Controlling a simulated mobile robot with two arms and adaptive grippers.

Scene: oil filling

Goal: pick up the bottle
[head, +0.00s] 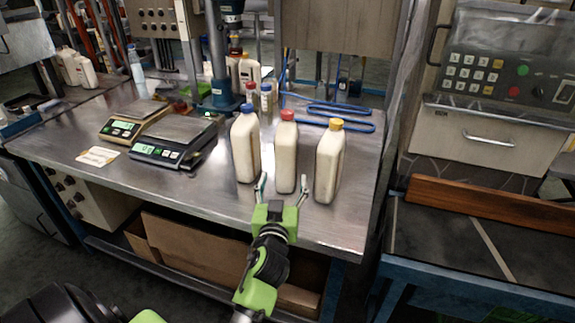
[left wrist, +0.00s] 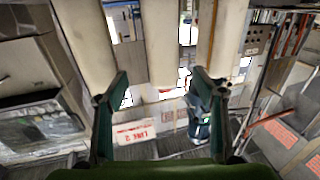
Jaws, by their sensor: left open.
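Three cream bottles stand upright in a row on the metal table, one with a blue cap (head: 246,150), one with a red cap (head: 287,158) and one with a yellow cap (head: 328,165). My left gripper (head: 283,190) is open just in front of the red-capped bottle, its fingers spread to either side of that bottle's lower part. In the left wrist view the scene looks upside down; a cream bottle body (left wrist: 160,45) shows between the open fingers (left wrist: 160,82), with another bottle on each side. No caps show there. My right gripper is not in view.
Two scales (head: 172,142) stand on the left of the metal table (head: 215,205). Small bottles (head: 266,98), a blue drill-like stand (head: 219,80) and blue rods (head: 340,112) are behind. A control panel (head: 500,75) stands at the right.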

